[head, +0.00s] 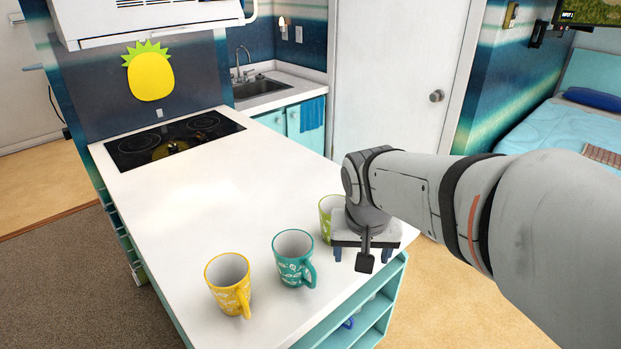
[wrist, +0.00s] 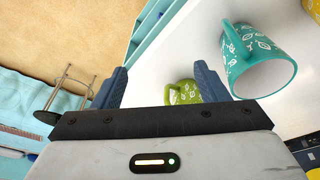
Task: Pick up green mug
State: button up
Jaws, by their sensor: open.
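A lime-green mug (head: 326,213) stands on the white counter (head: 200,210), partly hidden behind my gripper in the head view. In the wrist view, the green mug (wrist: 182,92) shows only in part, just past the gripper's front edge, near the right finger. My gripper (head: 362,254) is open and empty, beside the green mug at the counter's right side. In the wrist view its two blue-grey fingers (wrist: 159,75) are spread wide. Whether the fingers touch the mug cannot be told.
A teal patterned mug (head: 293,258) stands close to the left of the green one. A yellow patterned mug (head: 229,284) stands further left. A black cooktop (head: 175,140) is at the counter's far end. The counter between is clear. Open teal shelves (head: 370,312) lie below the edge.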

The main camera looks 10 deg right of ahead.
aim_at(333, 196)
jog(key=o, duration=0.7)
jog(key=w+m, duration=0.1)
jog(key=w, duration=0.4)
jog(key=w+a+r+m+h+p, duration=0.1)
jog(key=w+m, duration=0.1)
jog(key=w, duration=0.3)
jog(key=w+a+m, duration=0.1)
jog(key=w+m, duration=0.1)
jog(key=w, duration=0.3)
jog(key=shift+w+a+r+t+h+p, duration=0.2)
jog(key=shift+w+t+h+p, duration=0.1)
jog(key=shift+w+t+h, duration=0.1)
jog(key=shift+c, duration=0.2)
jog(key=shift+p+x, duration=0.6)
jog(key=shift+x, duration=3.3)
